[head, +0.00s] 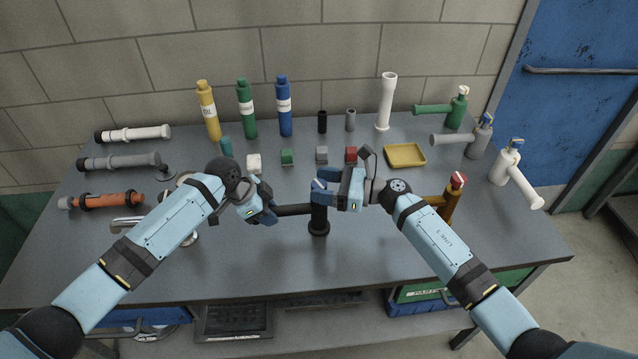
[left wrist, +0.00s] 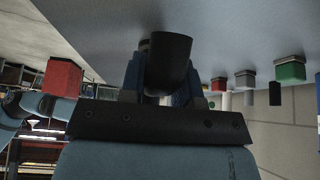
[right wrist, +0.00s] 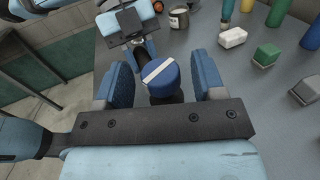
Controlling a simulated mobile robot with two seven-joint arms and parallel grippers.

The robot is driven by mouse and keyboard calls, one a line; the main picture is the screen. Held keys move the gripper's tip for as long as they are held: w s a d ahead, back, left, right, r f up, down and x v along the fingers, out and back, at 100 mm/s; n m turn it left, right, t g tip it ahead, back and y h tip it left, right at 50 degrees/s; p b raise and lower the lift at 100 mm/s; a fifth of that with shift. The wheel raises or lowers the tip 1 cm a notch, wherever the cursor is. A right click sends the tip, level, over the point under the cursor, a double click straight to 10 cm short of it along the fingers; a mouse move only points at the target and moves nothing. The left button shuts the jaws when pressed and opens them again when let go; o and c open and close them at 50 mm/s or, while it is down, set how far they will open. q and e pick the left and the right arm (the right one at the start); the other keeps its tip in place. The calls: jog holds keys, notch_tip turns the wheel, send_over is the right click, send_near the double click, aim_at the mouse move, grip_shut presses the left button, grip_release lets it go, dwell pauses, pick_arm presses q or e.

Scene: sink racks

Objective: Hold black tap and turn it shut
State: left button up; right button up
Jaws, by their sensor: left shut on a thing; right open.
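The black tap (head: 319,222) stands upright on the grey bench in front of me, its spout pointing left. Its blue knob with a white stripe shows in the right wrist view (right wrist: 160,77). My left gripper (head: 272,212) is shut on the tap's black spout, whose round end shows in the left wrist view (left wrist: 170,62). My right gripper (head: 325,190) is at the top of the tap. Its open fingers (right wrist: 165,82) stand on either side of the blue knob, with a gap showing on each side. The knob is partly hidden in the head view.
Behind stand yellow (head: 208,112), green (head: 246,110) and blue (head: 284,108) bottles, small blocks and a yellow tray (head: 405,156). An orange tap with a red knob (head: 451,197) stands close to my right forearm. Pipes lie at left; more taps stand at right. The front bench strip is clear.

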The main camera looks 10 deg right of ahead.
jog(key=shift+w+a, duration=0.15)
jog(key=shift+a, duration=0.35)
jog(key=c, duration=0.9)
jog(key=shift+m+t+h, duration=0.6)
jog(key=shift+m+t, duration=0.3)
jog(key=shift+t, duration=0.4)
jog(key=shift+m+t+h, duration=1.2)
jog(key=shift+m+t, duration=0.2)
jog(key=shift+t, duration=0.4)
jog(key=o, duration=0.9)
